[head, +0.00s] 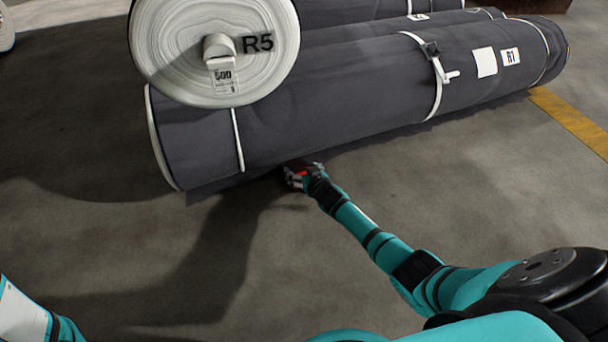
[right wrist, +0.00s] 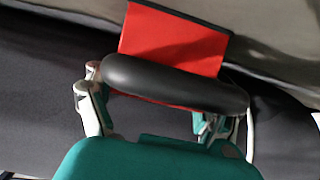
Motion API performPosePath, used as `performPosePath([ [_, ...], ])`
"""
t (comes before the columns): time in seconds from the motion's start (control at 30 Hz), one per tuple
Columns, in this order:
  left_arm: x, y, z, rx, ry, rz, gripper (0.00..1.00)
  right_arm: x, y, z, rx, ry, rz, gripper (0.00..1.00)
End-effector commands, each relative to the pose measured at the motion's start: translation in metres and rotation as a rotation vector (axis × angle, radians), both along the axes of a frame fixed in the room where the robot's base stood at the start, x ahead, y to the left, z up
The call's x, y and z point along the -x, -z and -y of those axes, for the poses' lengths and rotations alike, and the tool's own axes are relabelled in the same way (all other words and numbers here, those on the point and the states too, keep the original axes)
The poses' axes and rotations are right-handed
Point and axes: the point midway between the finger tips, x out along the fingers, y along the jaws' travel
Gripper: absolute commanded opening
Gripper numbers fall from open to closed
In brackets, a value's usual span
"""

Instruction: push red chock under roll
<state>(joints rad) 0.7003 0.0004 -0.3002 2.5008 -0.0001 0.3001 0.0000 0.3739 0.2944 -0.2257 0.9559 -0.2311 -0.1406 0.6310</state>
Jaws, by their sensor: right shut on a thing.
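The red chock (head: 303,173) shows as a small red patch at the floor, low against the near side of the grey roll marked R1 (head: 350,95). My right gripper (head: 298,177) is shut on the chock there and hides most of it. In the right wrist view the chock (right wrist: 165,40) is a flat red shape behind a rounded black bar (right wrist: 175,83), with my right gripper's fingers around it. I cannot tell whether the chock touches the roll. Of my left arm only a part shows at the lower left; its gripper is out of view.
A roll marked R5 (head: 175,50) lies on top of the R1 roll, its white end facing me. White straps (head: 437,75) go round the R1 roll. The concrete floor (head: 110,235) is clear in front. A yellow floor line (head: 575,122) runs at the right.

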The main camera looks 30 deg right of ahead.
Motion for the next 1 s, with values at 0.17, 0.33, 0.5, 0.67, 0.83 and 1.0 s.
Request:
performPosePath([
  [0.17,0.0,0.005,0.0,0.0,0.0,-0.001,0.4,-0.007,0.002,0.001,0.002,-0.001,-0.001,0.28],
  [0.33,0.0,0.009,0.0,0.0,0.0,-0.001,0.4,-0.013,0.001,0.002,0.003,0.001,-0.001,0.28],
  [0.5,0.0,0.013,0.0,0.0,0.0,-0.001,0.4,-0.02,0.001,0.002,0.002,0.0,-0.001,0.28],
  [0.67,-0.001,0.012,0.0,0.0,0.0,-0.001,0.4,-0.02,0.001,0.002,0.002,0.0,-0.002,0.97],
  [0.83,-0.001,0.012,0.0,0.0,0.0,-0.002,0.4,-0.02,0.001,0.002,0.001,0.001,-0.001,1.0],
  [1.0,-0.002,0.012,0.0,0.002,0.0,-0.006,0.4,-0.018,0.002,0.002,0.001,0.001,-0.004,1.0],
])
